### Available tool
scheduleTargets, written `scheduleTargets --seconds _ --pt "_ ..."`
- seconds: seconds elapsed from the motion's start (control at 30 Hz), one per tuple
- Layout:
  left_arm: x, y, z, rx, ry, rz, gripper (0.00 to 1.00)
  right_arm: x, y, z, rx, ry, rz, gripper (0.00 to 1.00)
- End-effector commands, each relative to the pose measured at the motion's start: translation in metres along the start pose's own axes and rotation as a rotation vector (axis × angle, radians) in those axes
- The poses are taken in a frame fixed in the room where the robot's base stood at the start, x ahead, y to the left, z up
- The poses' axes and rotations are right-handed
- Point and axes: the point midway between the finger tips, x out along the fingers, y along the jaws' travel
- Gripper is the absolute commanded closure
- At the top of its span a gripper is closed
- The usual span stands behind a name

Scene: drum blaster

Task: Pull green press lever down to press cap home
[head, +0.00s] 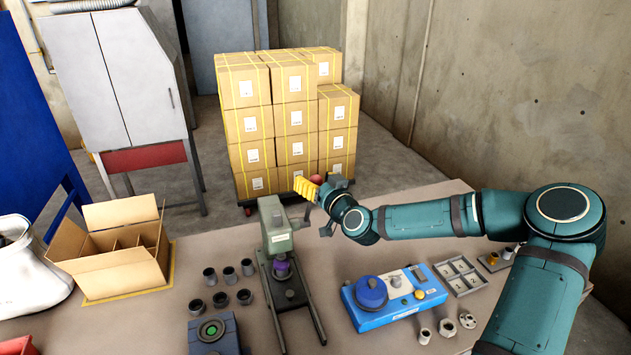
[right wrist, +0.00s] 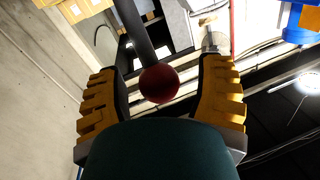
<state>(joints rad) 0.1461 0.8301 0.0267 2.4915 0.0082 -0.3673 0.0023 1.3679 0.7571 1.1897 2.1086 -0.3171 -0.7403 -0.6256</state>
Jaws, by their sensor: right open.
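The bench press has a grey-green head (head: 276,226) and stands upright on the table. A purple part (head: 282,268) sits under its ram; I cannot tell cap from body there. The lever ends in a red ball knob (head: 317,180), up and right of the press head. In the right wrist view the red knob (right wrist: 158,84) and its dark rod (right wrist: 135,32) lie between the two yellow-padded fingers. My right gripper (right wrist: 160,95) is open, with a gap on both sides of the knob. Most of the lever is hidden in the head view. My left gripper is not in view.
A blue device (head: 395,297) with a round knob stands right of the press. Several dark cups (head: 220,290) stand left of it, near a blue-grey fixture (head: 214,333). A divided tray (head: 460,275) lies right, and an open carton (head: 120,262) stands left.

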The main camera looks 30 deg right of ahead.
Motion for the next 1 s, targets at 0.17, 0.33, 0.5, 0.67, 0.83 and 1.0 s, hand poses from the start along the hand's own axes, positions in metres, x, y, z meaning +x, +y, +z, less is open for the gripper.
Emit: scheduleTargets --seconds 0.17,0.33,0.5,0.67,0.83,1.0 --pt "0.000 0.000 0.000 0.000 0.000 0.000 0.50 0.000 0.000 0.000 0.000 0.000 0.000 0.33" --pt "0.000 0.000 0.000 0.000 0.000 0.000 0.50 0.000 0.000 0.000 0.000 0.000 0.001 0.73" --pt "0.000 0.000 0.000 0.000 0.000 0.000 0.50 0.000 0.000 0.000 0.000 0.000 0.000 1.00" --pt "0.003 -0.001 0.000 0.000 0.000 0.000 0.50 -0.001 0.000 0.002 -0.001 0.005 -0.001 1.00" --pt "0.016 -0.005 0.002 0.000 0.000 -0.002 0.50 -0.007 0.001 0.008 -0.009 0.035 -0.006 1.00" --pt "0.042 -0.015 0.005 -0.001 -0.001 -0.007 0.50 -0.017 0.001 0.019 -0.023 0.101 -0.019 1.00"
